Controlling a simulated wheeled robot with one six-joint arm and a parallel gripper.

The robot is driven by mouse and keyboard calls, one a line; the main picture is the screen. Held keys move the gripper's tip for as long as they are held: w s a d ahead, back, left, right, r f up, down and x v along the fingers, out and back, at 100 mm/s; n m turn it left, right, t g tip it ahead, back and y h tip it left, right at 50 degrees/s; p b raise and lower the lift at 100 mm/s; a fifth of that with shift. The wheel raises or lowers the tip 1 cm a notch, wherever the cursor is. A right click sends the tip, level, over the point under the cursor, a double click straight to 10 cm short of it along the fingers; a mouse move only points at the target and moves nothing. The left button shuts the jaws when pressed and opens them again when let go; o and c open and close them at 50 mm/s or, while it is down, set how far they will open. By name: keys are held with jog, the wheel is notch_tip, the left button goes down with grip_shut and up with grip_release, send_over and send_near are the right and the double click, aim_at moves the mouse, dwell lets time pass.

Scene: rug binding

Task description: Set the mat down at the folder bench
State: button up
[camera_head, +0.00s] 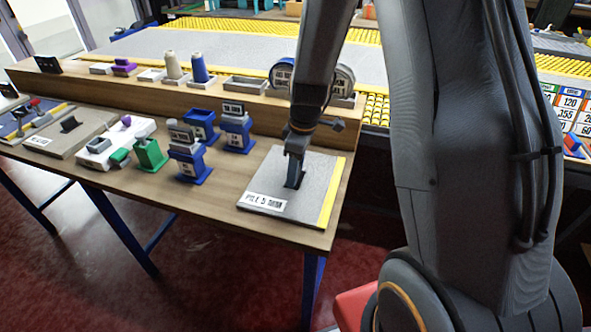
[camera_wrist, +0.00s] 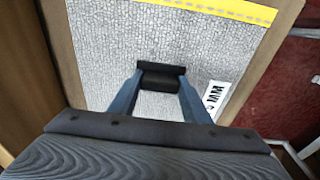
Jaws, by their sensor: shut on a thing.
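The grey mat (camera_head: 275,186) has a yellow strip along its right edge and a white label with black letters at its front. It lies flat at, or very close above, the right end of the wooden bench (camera_head: 222,230); I cannot tell whether it touches. My gripper (camera_head: 293,183) points down at the mat's middle, shut on a dark upright handle there. In the wrist view my gripper (camera_wrist: 161,80) has both fingers at the black handle (camera_wrist: 160,76), with the speckled mat (camera_wrist: 110,60) under it. The yellow strip shows at the top and the label at the right.
The bench's front and right edges are close to the mat.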

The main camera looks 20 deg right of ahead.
aim_at(301, 182)
jog(key=shift+f, duration=0.2)
jog(key=o, duration=1.3)
jog(key=shift+r, duration=0.1)
notch_tip(301, 182, up, 12)
jog(key=d+b, duration=0.1)
jog(key=b, duration=0.1)
jog(key=s+f+m, duration=0.1)
jog(key=s+m, duration=0.2)
jog(key=s, duration=0.2)
jog(key=s+a+f+m, duration=0.1)
jog(key=s+m, duration=0.3)
jog(key=s, duration=0.2)
jog(key=s+f+m+h, duration=0.1)
jog(key=s+m, duration=0.2)
jog(key=s, duration=0.3)
jog(key=shift+a+f+m, duration=0.3)
jog(key=shift+f+m, duration=0.05)
jog(key=shift+m, duration=0.05)
